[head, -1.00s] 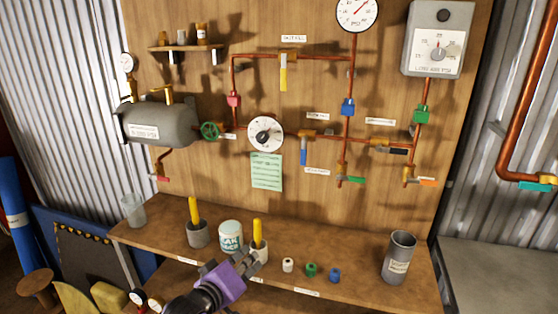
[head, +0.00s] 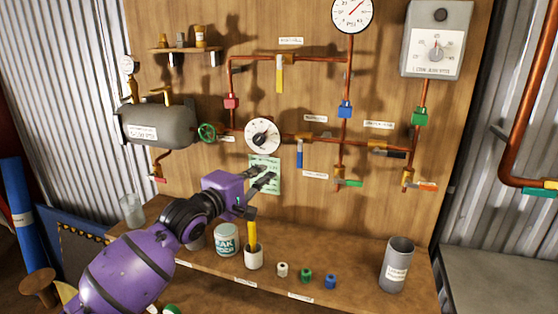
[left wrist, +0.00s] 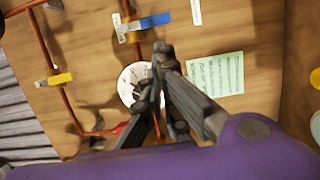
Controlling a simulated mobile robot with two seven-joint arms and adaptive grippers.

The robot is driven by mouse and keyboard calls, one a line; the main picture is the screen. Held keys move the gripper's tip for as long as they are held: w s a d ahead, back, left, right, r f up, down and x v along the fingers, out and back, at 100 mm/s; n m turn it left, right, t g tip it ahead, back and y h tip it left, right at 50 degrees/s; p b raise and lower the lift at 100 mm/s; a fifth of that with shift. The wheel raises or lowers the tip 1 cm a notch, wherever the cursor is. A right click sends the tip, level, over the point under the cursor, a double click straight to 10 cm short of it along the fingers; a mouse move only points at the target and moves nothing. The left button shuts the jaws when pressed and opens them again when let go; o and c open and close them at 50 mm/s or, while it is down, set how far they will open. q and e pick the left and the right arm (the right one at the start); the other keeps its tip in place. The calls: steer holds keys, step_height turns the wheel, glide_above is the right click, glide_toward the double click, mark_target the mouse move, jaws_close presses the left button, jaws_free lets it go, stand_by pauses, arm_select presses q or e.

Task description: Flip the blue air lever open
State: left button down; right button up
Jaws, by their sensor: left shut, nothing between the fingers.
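The blue air lever (head: 299,153) hangs straight down from the copper pipe, right of the round white dial (head: 263,135). In the left wrist view, turned on its side, the blue lever (left wrist: 156,20) shows at the top, just beyond my fingertips. My left gripper (head: 270,180) is shut and empty in front of the green note (head: 264,162), left of and a little below the lever. It also shows in the left wrist view (left wrist: 162,55), its fingers partly covering the dial. It looks apart from the lever. My right gripper is not in view.
A yellow lever (head: 280,75) hangs higher up. Green (head: 349,183) and orange (head: 421,185) levers lie to the right. Below my gripper, a yellow-handled tool stands in a white cup (head: 254,257) on the shelf, beside a can (head: 227,240). A grey cylinder (head: 397,265) stands right.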

mark_target(301, 154)
arm_select(q)
steer(key=shift+w, duration=0.15)
steer(key=x, duration=0.9)
steer(key=shift+w+d, duration=0.25)
steer(key=shift+w, duration=0.05)
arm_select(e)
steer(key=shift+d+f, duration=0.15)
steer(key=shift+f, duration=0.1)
arm_select(q)
steer(key=shift+f, duration=0.1)
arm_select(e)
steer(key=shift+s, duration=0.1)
arm_select(q)
steer(key=shift+d+f+n+b, duration=0.1)
steer(key=shift+d+n+b, duration=0.05)
steer(key=shift+n+b, duration=0.2)
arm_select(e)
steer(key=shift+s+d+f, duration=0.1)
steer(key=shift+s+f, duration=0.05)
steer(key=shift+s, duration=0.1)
